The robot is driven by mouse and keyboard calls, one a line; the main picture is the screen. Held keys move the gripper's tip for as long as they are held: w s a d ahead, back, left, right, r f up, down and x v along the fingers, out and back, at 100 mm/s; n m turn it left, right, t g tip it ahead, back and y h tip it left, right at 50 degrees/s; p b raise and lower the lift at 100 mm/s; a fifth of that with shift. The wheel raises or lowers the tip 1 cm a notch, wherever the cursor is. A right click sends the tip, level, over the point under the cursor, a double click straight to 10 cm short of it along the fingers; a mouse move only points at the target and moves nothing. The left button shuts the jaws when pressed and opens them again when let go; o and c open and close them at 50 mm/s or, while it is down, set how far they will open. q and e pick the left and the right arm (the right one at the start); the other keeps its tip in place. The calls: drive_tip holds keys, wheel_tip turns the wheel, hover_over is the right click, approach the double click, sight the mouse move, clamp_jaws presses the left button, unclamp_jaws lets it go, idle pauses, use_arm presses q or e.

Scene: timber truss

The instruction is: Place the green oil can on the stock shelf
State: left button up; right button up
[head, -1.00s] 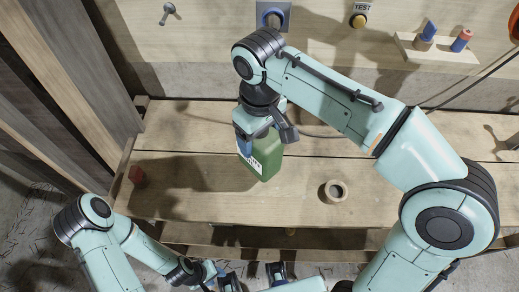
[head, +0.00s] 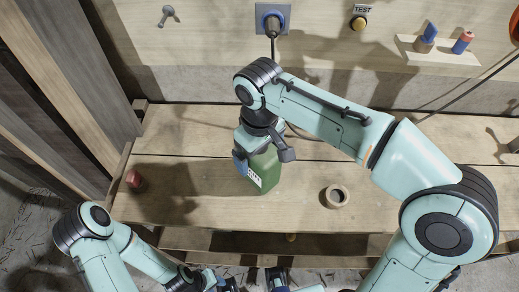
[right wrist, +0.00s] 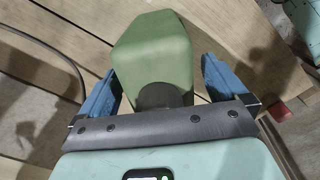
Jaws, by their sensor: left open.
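The green oil can (head: 264,172) is over the middle of the wooden bench, with a white label facing the front. My right gripper (head: 262,158) reaches down onto it from above. My left gripper (head: 252,282) is open and empty at the bottom edge, partly cut off. A small wall shelf (head: 440,54) at upper right holds a few small items; I cannot tell whether it is the stock shelf.
The wooden bench (head: 320,160) has a tan ring (head: 336,196) right of the can and a small red object (head: 135,180) at the left. A lower board (head: 340,243) shows below its front edge. A yellow TEST button (head: 358,23) and a blue-plated socket (head: 272,20) are on the wall.

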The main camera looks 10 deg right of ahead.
wheel_tip(320, 180, up, 12)
drive_tip(key=p, duration=0.3)
drive_tip(key=shift+r, duration=0.2)
use_arm(q)
drive_tip(key=r, duration=0.1)
drive_tip(key=w+r, duration=0.2)
drive_tip(key=r, duration=0.1)
